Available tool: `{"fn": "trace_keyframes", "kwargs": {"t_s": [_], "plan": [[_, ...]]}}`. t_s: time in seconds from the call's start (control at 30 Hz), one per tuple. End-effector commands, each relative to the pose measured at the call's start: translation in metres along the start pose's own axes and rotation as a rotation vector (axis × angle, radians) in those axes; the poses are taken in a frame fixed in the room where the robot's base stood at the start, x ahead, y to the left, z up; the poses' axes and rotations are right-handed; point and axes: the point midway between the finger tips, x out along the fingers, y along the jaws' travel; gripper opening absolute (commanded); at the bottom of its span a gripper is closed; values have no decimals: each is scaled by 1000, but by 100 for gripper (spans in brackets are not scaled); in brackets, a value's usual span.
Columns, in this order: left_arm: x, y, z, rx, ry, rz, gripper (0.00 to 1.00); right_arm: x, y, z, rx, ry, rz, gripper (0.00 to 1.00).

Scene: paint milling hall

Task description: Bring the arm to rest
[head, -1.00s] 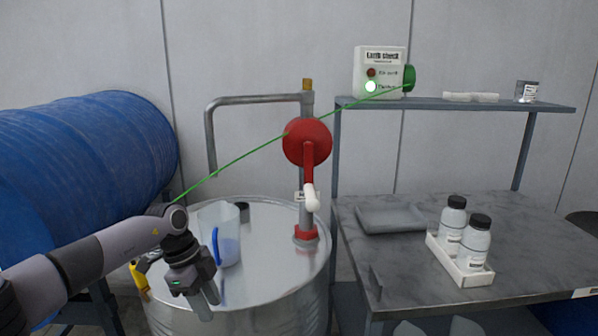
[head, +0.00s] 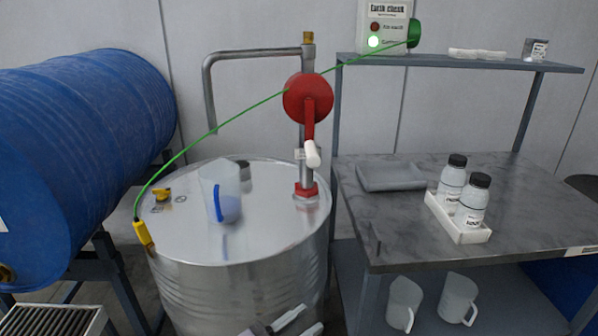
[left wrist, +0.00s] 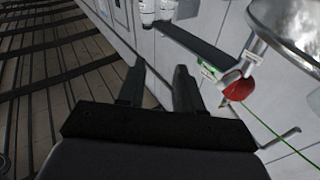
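My left gripper (head: 308,318) shows at the bottom edge of the head view, low in front of the steel drum (head: 265,225). Only its fingers and a bit of its body are in the picture. In the left wrist view its two fingers (left wrist: 160,85) stand apart with nothing between them, so it is open and empty. It touches nothing that I can see. My right gripper is in neither view.
A yellow clamp (head: 144,236) grips the drum rim, with a green cable running to the earth check box (head: 383,25), its green lamp lit. A jug (head: 220,190) and red pump (head: 308,98) stand on the drum. A bench (head: 400,240) is at right.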

Motion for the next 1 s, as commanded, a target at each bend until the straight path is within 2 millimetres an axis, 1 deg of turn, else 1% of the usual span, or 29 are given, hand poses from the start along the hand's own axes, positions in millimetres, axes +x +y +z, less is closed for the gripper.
{"fn": "trace_keyframes", "kwargs": {"t_s": [0.03, 0.17, 0.2, 0.27, 0.3, 0.37, 0.4, 0.47, 0.5, 0.6, 0.7, 0.8, 1.0], "plan": [[-15, -3, 8, -34, -29, -78, 35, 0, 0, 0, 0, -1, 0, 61], [-56, -15, 31, -97, -136, -269, 35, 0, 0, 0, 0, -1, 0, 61], [-72, -17, 40, -117, -179, -322, 35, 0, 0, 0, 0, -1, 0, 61], [-97, -19, 52, -145, -248, -394, 35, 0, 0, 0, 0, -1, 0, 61], [-114, -19, 61, -163, -298, -437, 35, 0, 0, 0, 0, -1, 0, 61], [-142, -17, 73, -192, -378, -495, 35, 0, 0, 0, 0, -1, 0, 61], [-161, -15, 81, -211, -433, -528, 35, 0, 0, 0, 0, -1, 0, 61], [-189, -10, 91, -236, -515, -568, 35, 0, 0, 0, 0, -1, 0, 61], [-206, -6, 96, -252, -565, -588, 35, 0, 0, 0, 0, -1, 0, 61], [-243, 5, 106, -285, -674, -619, 35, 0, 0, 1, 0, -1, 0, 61], [-268, 14, 111, -306, -749, -632, 35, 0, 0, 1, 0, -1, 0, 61], [-280, 18, 112, -317, -787, -636, 35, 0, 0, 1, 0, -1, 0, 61], [-284, 20, 113, -319, -798, -636, 35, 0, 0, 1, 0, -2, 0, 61]]}}
